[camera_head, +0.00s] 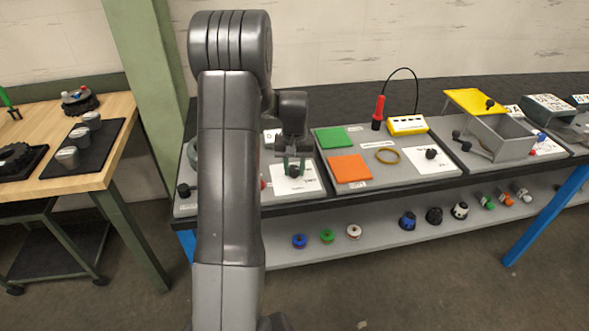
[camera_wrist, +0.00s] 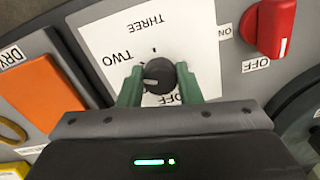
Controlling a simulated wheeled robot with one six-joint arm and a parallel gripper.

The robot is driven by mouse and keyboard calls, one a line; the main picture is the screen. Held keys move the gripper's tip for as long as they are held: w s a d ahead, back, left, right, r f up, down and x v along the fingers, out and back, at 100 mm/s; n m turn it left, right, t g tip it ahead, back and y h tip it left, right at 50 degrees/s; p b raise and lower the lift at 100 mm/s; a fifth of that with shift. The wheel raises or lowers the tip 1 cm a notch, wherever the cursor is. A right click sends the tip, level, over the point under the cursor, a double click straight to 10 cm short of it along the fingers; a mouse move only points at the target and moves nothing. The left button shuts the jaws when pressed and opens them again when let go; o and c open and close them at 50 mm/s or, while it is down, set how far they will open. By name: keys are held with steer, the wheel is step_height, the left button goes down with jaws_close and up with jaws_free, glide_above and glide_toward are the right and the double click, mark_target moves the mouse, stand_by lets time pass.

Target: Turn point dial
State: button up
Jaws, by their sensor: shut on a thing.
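The point dial (camera_wrist: 159,75) is a round black knob with a white pointer line on a white plate (camera_wrist: 118,32). The plate reads THREE, TWO and a partly hidden OFF. The pointer line lies on the knob's left side in the wrist view, below the word TWO; its exact setting is hard to tell. My gripper (camera_wrist: 159,84) has green fingers, one on each side of the knob, shut on it. In the head view my gripper (camera_head: 292,167) reaches down onto the dial, and the white plate (camera_head: 310,178) shows around it.
A red switch (camera_wrist: 271,28) with ON and OFF labels sits close to the right of the plate in the wrist view. An orange pad (camera_wrist: 40,93) lies to the left. In the head view, a yellow meter (camera_head: 407,125) and red probe (camera_head: 379,108) stand farther right.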

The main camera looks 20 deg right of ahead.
mark_target(294, 169)
steer(key=shift+r+m, duration=0.1)
steer(key=shift+m, duration=0.3)
steer(key=o, duration=1)
steer(key=shift+c, duration=0.2)
step_height(294, 169, up, 14)
steer(key=b, duration=0.1)
steer(key=shift+f, duration=0.25)
step_height(294, 169, down, 14)
steer(key=shift+r+p, duration=0.15)
steer(key=shift+p, duration=0.35)
